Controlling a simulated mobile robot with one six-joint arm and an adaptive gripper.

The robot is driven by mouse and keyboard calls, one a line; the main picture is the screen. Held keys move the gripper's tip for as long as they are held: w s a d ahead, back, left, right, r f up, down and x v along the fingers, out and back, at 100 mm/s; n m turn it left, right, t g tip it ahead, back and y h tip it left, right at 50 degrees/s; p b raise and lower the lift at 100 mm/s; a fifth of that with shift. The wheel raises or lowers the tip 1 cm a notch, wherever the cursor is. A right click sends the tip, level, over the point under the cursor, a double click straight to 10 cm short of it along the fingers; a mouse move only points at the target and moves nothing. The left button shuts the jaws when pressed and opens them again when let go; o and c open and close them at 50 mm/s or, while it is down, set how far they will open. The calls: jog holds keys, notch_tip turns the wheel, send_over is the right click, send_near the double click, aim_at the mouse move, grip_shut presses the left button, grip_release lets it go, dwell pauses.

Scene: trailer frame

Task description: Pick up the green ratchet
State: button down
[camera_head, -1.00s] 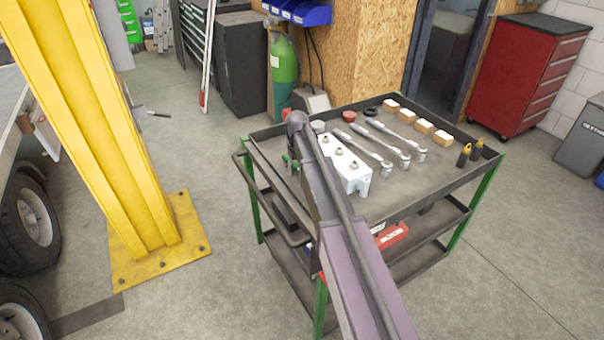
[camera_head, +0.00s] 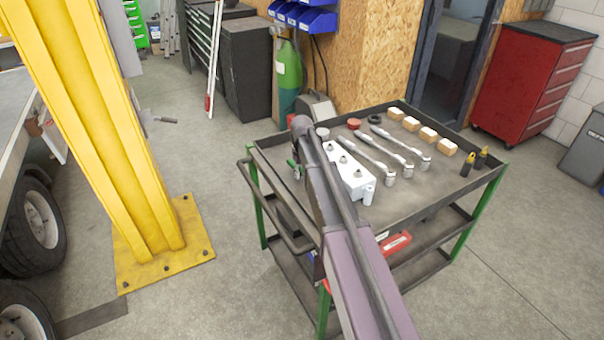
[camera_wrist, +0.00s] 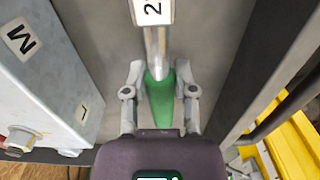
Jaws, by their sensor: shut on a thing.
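The green ratchet (camera_wrist: 160,98) lies in line with my gripper in the wrist view, its green handle between the two fingers and its metal shaft pointing away. My gripper (camera_wrist: 160,82) is shut on the green handle. In the head view my arm hides most of the ratchet and the gripper; only a small green bit (camera_head: 295,168) shows left of the arm, over the cart top.
A white block with several studs (camera_head: 349,174) stands close beside, and also fills the left of the wrist view (camera_wrist: 45,75).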

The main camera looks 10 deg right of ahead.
aim_at(302, 170)
jog(key=shift+r+p, duration=4)
jog(key=shift+r, duration=0.35)
jog(key=c, duration=1.2)
grip_release()
grip_shut()
